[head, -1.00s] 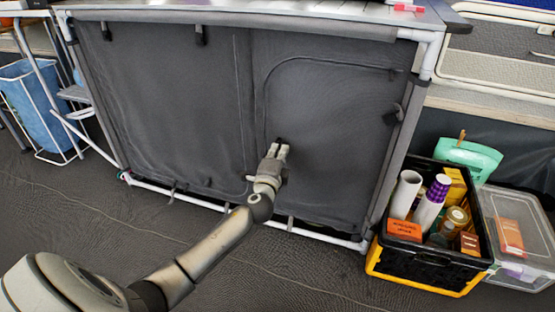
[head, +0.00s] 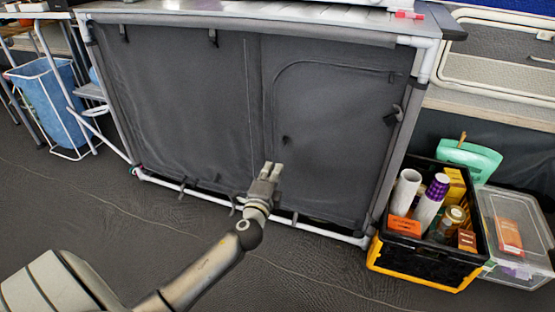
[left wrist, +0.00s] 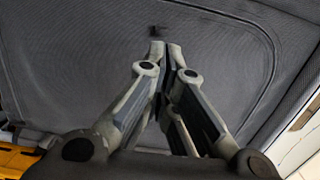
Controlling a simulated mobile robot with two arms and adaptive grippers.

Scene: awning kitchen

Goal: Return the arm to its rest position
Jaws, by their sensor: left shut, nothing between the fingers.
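My left gripper (head: 272,170) is in front of the lower middle of the dark fabric cabinet (head: 190,100). It is shut and empty, with its fingers pointing toward the fabric front. In the left wrist view the fingers (left wrist: 165,45) come together at the tips, with the dark fabric panel (left wrist: 80,60) and its curved seam beyond them. My left arm reaches in from the bottom left of the head view. My right gripper is not in view.
A black and yellow crate (head: 425,262) of bottles and boxes stands right of the cabinet, beside a clear plastic box (head: 500,205). A blue bin (head: 50,100) stands at the left. The dark floor (head: 100,225) in front is mostly clear.

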